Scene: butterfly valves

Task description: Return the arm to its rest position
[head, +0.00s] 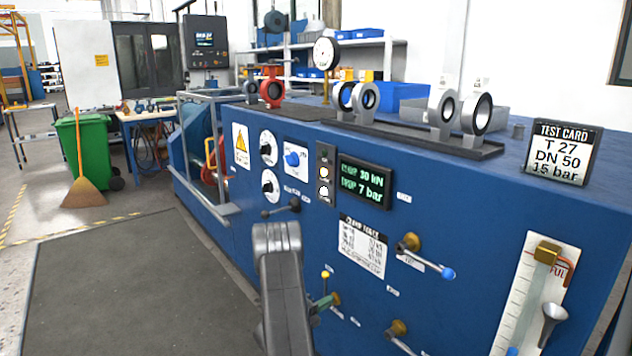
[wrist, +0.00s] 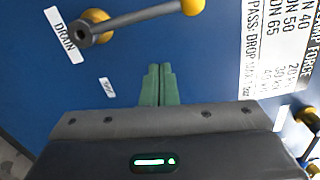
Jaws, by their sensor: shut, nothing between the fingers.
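My gripper (wrist: 158,72) shows in the wrist view as two green fingers pressed together, with nothing between them. In the head view its green fingers (head: 322,303) show small at the right of my grey arm link, in front of the blue test bench (head: 290,225). The drain lever (wrist: 140,18), with a yellow knob (wrist: 192,6), lies above the fingertips in the wrist view, apart from them. In the head view the yellow knob (head: 325,275) stands just above the green fingers. My arm hides part of the bench front.
A blue-tipped lever (head: 428,260) and a gauge panel (head: 530,290) are to the right on the bench front. Butterfly valves (head: 365,97) stand on top beside a test card (head: 562,153). A green bin (head: 85,150) and broom (head: 82,190) stand left. The dark mat (head: 130,285) is clear.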

